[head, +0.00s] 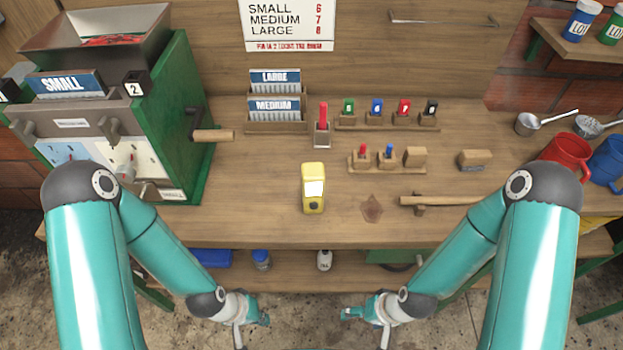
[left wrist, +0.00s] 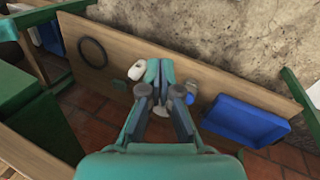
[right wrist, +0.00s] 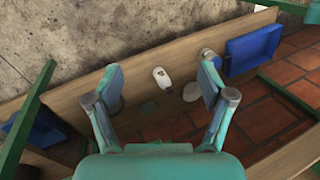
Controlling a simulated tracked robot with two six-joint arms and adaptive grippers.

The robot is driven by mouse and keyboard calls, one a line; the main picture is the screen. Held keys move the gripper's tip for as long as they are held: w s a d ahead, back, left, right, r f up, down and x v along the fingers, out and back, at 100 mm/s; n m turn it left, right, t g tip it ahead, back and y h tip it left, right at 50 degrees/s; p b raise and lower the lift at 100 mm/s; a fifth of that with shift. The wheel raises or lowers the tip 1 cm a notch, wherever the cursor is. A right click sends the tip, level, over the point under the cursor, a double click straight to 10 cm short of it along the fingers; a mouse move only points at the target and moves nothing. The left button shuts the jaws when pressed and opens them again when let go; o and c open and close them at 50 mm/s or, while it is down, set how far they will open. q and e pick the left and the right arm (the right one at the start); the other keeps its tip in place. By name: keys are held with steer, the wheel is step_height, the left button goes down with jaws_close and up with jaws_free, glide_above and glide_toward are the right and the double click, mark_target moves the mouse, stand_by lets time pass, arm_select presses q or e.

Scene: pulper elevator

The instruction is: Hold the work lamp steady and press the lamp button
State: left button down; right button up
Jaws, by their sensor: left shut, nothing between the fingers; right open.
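The work lamp (head: 313,188) is a yellow upright block with a white panel and a dark round spot low on its front. It stands on the wooden bench near the front edge, in the middle. I take the dark spot for the lamp button (head: 314,206). My left gripper (head: 262,318) is low in front of the bench, shut and empty; its closed fingers also show in the left wrist view (left wrist: 159,75). My right gripper (head: 350,314) is low in front of the bench, open and empty, as the right wrist view (right wrist: 160,85) shows. Neither touches the lamp.
A green machine (head: 185,110) stands at the left. Card racks (head: 275,125) and peg blocks (head: 385,165) stand behind the lamp. A wooden-handled tool (head: 440,201) lies to the right. Red (head: 568,152) and blue mugs stand far right. The bench around the lamp is clear.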

arm_select(q)
step_height(320, 180, up, 4)
steer(key=shift+r+p, duration=0.2)
steer(key=shift+p, duration=1)
arm_select(e)
step_height(320, 180, up, 4)
steer(key=shift+r, duration=0.2)
arm_select(q)
steer(key=shift+f, duration=0.1)
arm_select(e)
steer(key=shift+f, duration=0.1)
